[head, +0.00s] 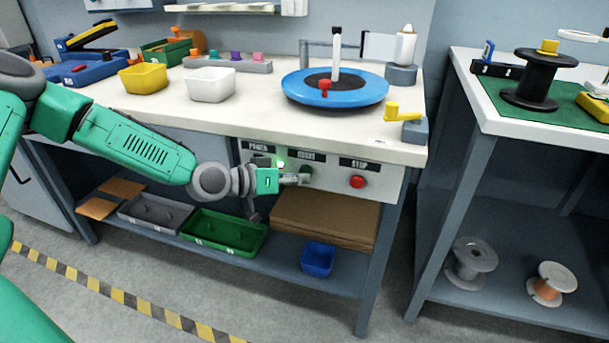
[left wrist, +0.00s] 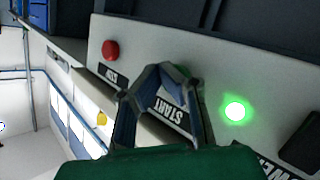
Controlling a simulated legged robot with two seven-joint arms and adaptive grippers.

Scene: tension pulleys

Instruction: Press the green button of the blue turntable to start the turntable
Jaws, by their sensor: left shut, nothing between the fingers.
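The gripper also shows in the left wrist view (left wrist: 163,72). My right gripper is out of view.
A red stop button (head: 357,182) sits right of the green one. A lit green lamp (head: 281,164) is to the left. Yellow (head: 143,78) and white (head: 211,84) bins stand on the bench. A shelf below holds a green tray (head: 224,232) and blue bin (head: 318,257).

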